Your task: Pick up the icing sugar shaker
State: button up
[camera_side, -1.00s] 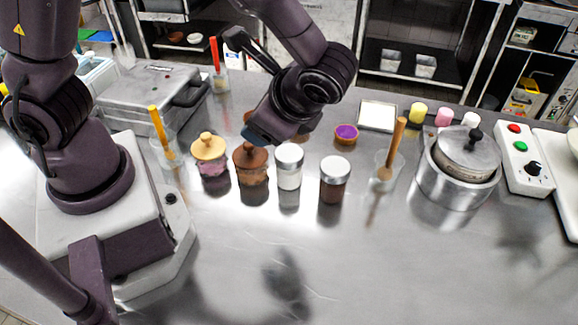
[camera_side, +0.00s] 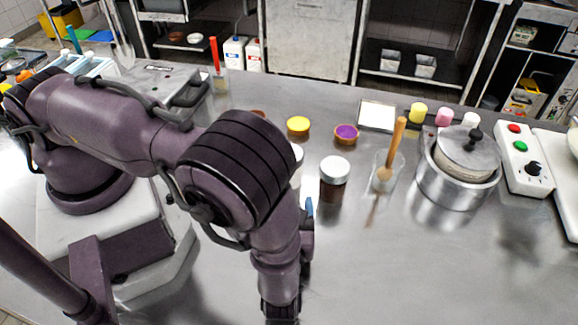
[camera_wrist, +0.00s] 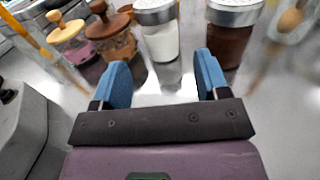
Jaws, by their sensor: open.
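The icing sugar shaker (camera_wrist: 161,38), clear with white contents and a silver lid, stands upright in the wrist view, beyond the gap between my fingertips. In the side view only a sliver of it (camera_side: 298,156) shows; my arm hides the rest. My gripper (camera_wrist: 163,76) is open and empty, with its two blue fingers apart and pointing toward the shaker, not around it. In the side view one blue fingertip (camera_side: 309,207) shows beside my arm.
A similar shaker with dark brown contents (camera_wrist: 229,36) stands right of the white one. Two wooden-lidded jars, one brown (camera_wrist: 111,37) and one pinkish (camera_wrist: 75,43), stand left. A glass with a wooden tool (camera_side: 389,170) and a steel pot (camera_side: 455,190) stand further right.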

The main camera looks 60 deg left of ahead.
jog(key=x, duration=1)
jog(key=shift+s+f, duration=0.1)
jog(key=c, duration=0.6)
